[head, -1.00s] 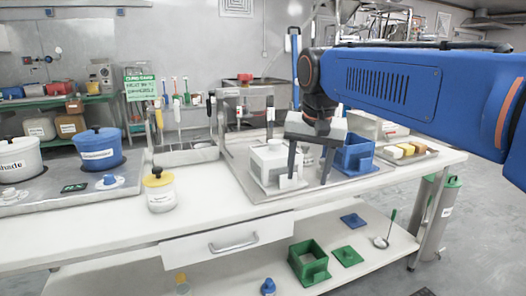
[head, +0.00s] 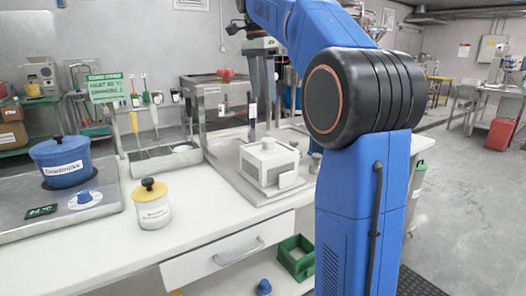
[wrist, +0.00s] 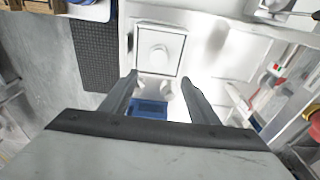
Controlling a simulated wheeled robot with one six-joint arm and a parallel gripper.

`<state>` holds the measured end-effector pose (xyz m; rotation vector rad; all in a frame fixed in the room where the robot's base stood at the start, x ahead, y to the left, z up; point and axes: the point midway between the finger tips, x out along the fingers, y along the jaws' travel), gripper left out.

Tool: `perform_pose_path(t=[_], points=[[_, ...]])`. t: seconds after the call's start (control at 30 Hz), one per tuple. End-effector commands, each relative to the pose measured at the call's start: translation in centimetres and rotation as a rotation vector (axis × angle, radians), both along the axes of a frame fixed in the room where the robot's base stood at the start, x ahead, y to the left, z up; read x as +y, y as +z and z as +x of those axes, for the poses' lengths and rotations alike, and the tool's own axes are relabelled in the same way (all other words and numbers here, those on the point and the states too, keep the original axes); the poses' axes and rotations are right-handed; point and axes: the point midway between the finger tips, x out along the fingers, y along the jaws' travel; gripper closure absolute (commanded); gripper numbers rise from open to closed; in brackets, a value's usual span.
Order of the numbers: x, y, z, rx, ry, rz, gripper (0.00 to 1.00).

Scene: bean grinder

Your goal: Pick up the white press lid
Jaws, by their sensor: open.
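My gripper (head: 262,122) is open and empty, pointing down above and behind the white press in the head view. In the wrist view my gripper's two fingers (wrist: 160,80) are spread apart, with the lid ahead of the gap and not between them.
A blue block-like object (wrist: 148,107) shows between my fingers in the wrist view. A yellow-lidded jar (head: 151,204) and a blue pot (head: 64,161) stand to the left. A metal stand (head: 215,100) is behind.

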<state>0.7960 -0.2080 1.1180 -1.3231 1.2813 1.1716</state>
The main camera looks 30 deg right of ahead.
Motion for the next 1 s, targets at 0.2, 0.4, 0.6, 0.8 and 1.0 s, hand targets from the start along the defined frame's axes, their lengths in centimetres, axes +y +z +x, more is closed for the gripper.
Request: perform_pose_path(t=[0.2,0.4,0.6,0.8,1.0], points=[[-0.4,-3.3,-0.1,0.004,0.0,0.001,0.45],[-0.8,-6.8,-0.1,0.002,0.001,0.001,0.45],[-1.2,-10.1,-0.1,0.002,0.001,0.001,0.45],[-1.4,-11.6,0.0,0.0,0.002,0.001,0.45],[-1.6,-13.2,-0.2,0.002,0.002,0.001,0.45]])
